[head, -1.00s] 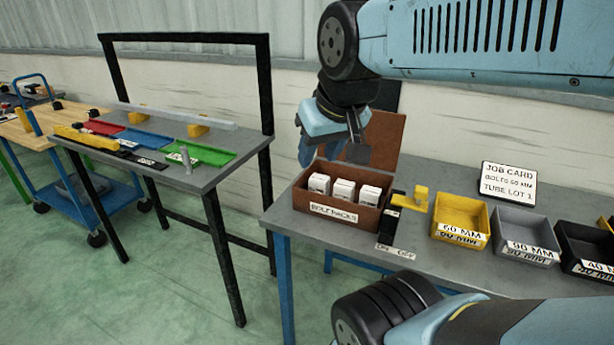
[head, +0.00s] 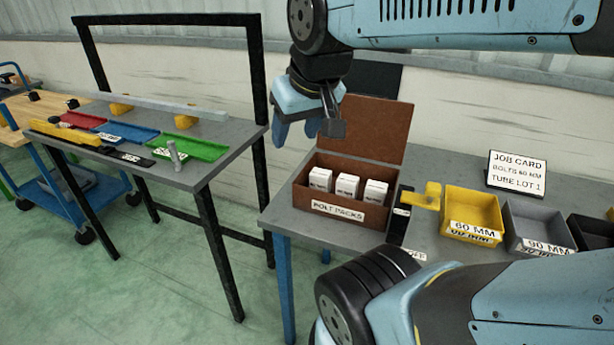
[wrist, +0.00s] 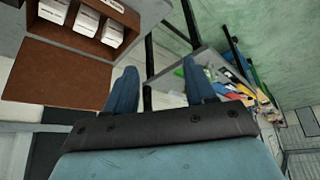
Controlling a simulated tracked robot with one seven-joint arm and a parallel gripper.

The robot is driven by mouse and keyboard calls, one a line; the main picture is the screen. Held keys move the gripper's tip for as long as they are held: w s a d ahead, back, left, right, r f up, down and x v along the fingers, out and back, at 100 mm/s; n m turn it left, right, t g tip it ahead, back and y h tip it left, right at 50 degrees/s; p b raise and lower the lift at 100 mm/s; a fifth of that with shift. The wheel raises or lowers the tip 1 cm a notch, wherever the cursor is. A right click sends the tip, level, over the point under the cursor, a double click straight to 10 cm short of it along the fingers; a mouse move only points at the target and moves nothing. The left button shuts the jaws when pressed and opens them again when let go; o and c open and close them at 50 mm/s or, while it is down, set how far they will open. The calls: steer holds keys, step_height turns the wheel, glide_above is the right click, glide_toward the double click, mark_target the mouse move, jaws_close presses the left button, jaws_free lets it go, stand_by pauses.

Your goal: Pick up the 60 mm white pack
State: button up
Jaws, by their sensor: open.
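Three white packs stand in a row in an open brown box (head: 305,195) labelled BOLT PACKS: a left one (head: 320,179), a middle one (head: 347,186) and a right one (head: 375,192). I cannot read their sizes. My gripper (head: 298,136) is open and empty, above and to the left of the box. In the wrist view my gripper's fingers (wrist: 160,75) are spread with nothing between them. The packs (wrist: 82,22) show at the upper left there, inside the box (wrist: 125,13), away from the fingers.
The box's raised brown lid (head: 365,128) stands behind the packs. A yellow bin (head: 472,215), a grey bin (head: 535,226) and a job card (head: 517,174) are to the right. A yellow block (head: 422,197) sits beside the box. A grey table (head: 195,160) stands left.

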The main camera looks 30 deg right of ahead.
steer(key=shift+o, duration=0.7)
steer(key=shift+w+d+f, duration=0.1)
steer(key=shift+w+d, duration=0.1)
steer(key=shift+w, duration=0.2)
steer(key=shift+o, duration=1.1)
steer(key=w+d+f+n+g, duration=0.3)
steer(key=w+d, duration=0.3)
steer(key=w, duration=0.3)
steer(key=shift+w+f+h, duration=0.15)
steer(key=shift+f+h, duration=0.15)
steer(key=shift+f, duration=0.1)
steer(key=n+g, duration=0.4)
glide_above(320, 172)
step_height(320, 172, down, 9)
steer(key=f, duration=0.9)
steer(key=shift+d, duration=0.25)
steer(key=shift+s+a+f, duration=0.1)
steer(key=shift+f, duration=1.2)
steer(key=shift+s+a+f, duration=0.1)
steer(key=shift+f, duration=1.2)
